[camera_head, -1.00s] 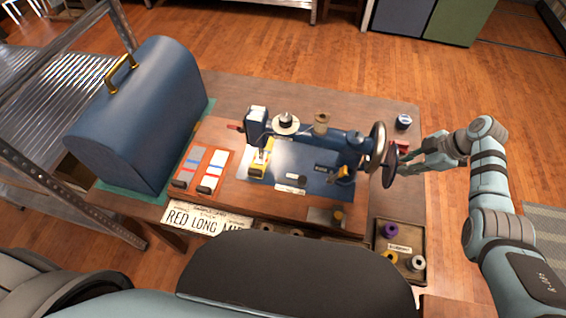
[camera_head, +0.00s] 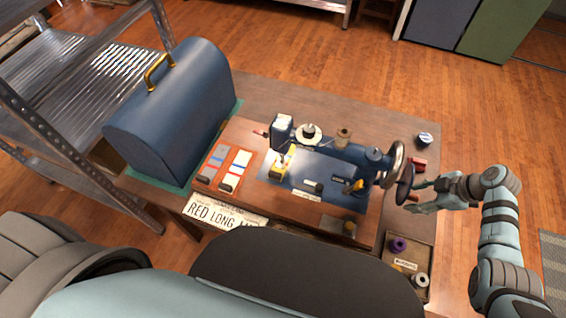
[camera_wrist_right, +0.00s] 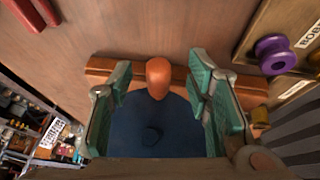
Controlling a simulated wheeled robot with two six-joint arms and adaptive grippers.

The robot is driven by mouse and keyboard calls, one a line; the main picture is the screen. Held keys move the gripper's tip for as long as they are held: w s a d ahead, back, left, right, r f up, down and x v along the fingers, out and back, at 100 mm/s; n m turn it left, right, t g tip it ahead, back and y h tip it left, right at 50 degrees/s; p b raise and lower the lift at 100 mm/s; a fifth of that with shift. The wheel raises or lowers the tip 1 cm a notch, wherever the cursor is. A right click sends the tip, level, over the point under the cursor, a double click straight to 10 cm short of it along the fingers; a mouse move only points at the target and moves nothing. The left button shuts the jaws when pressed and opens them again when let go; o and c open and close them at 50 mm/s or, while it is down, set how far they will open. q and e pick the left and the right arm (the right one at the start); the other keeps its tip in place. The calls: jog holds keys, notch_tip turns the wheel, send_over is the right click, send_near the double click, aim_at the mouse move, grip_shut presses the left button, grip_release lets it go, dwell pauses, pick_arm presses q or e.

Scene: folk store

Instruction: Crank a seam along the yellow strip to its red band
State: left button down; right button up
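The blue sewing machine (camera_head: 335,155) stands on a wooden base on the table. Its crank wheel (camera_head: 405,184) is at the right end, beside the metal handwheel. My right gripper (camera_head: 420,197) is at the crank wheel. In the right wrist view, the gripper (camera_wrist_right: 160,85) is open, with the orange-brown crank knob (camera_wrist_right: 158,76) between its fingers and a gap on each side. The blue crank disc (camera_wrist_right: 150,125) lies behind the knob. Something yellow (camera_head: 279,166) shows under the needle end; I cannot make out the strip's red band. My left gripper is out of view.
A blue domed case (camera_head: 170,110) stands at the table's left. An orange card (camera_head: 225,168) with swatches lies between case and machine. A spool tray (camera_head: 408,262) sits at the front right. A blue-and-white tin (camera_head: 424,139) and a red object (camera_head: 418,164) are near the crank.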

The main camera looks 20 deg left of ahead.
dwell(0.3)
jog(key=p+v, duration=0.7)
jog(key=v, duration=0.2)
dwell(0.5)
